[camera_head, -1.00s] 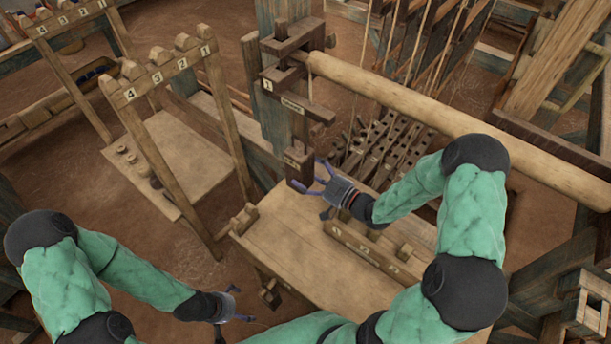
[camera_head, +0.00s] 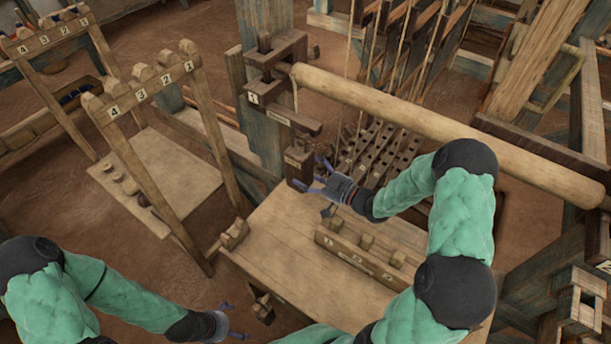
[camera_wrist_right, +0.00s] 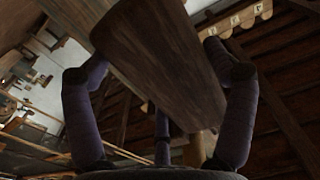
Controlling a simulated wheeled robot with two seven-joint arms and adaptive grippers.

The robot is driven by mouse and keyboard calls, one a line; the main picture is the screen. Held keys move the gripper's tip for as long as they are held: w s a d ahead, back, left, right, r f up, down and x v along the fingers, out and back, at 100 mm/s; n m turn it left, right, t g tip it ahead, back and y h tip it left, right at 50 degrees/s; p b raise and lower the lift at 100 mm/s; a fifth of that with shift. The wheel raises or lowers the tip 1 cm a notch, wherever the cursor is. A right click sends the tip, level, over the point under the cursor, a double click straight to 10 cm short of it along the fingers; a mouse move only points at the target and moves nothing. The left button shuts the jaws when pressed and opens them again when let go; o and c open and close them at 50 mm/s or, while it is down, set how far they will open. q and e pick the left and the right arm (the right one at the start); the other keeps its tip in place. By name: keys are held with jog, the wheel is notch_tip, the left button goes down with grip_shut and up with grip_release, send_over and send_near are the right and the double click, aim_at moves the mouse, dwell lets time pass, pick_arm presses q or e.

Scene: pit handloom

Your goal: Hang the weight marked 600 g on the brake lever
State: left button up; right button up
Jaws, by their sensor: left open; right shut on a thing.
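A dark wooden block-shaped weight (camera_head: 298,166) with a small pale label hangs upright in my right gripper (camera_head: 318,180); the label is too small to read. In the right wrist view the weight (camera_wrist_right: 165,65) stands large between the fingers of the gripper (camera_wrist_right: 160,95). The dark wooden brake lever (camera_head: 286,119), with a pale label, juts from the post just above the weight. I cannot tell whether the weight touches or hooks onto it. My left gripper (camera_head: 222,323) is open and empty, low and left of the table.
A wooden table (camera_head: 277,251) bears a numbered block rail (camera_head: 358,258). A numbered peg rack (camera_head: 148,87) stands left over a low board with small round pieces. A thick round beam (camera_head: 420,125) crosses behind my right arm. Bare floor lies left of the table.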

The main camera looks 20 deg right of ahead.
jog(key=shift+w+d+f+b, duration=0.15)
jog(key=shift+w+d+b, duration=0.1)
jog(key=shift+w+d, duration=0.25)
jog(key=shift+w+d+f+b, duration=0.15)
jog(key=shift+w+d+b, duration=0.1)
jog(key=shift+d, duration=0.45)
jog(key=o, duration=1.5)
jog(key=shift+f, duration=0.15)
jog(key=shift+v, duration=4.05)
